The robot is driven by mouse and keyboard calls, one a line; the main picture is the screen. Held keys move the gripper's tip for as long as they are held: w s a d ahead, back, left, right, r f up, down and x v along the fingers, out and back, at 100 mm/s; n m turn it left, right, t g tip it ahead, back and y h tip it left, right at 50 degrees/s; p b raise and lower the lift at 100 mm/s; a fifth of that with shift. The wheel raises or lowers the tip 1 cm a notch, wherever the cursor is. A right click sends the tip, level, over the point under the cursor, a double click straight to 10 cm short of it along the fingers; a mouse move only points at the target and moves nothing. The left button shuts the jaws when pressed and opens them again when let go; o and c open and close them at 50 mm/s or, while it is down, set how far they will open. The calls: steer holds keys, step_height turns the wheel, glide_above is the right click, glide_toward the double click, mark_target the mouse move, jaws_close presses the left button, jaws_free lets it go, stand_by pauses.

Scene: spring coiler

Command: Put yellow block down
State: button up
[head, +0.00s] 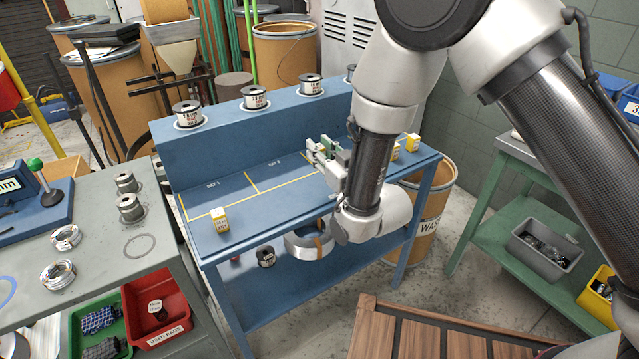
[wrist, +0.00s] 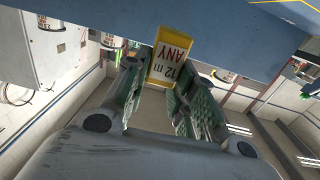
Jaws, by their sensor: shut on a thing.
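A yellow block (wrist: 170,57) with a white label reading "12 m ANY" is between the fingertips of my gripper (wrist: 164,76) in the wrist view. My gripper is shut on it, with a green-padded finger on each side. The block appears close to the blue bench surface (wrist: 215,30); I cannot tell whether it touches. In the head view, my gripper (head: 326,155) is low over the blue bench (head: 275,210), right of the "BAY 2" marking. The held block cannot be made out there.
Another yellow block (head: 220,220) stands at the bench's front left. More yellow (head: 412,142) shows on the right, partly behind my arm. Labelled wire spools (head: 255,97) stand on the raised back ledge. The yellow-lined bays left of my gripper are clear.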

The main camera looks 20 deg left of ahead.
step_height(320, 180, down, 8)
steer(key=shift+r, duration=0.15)
stand_by(0.3)
steer(key=shift+f, duration=0.2)
steer(key=o, duration=1)
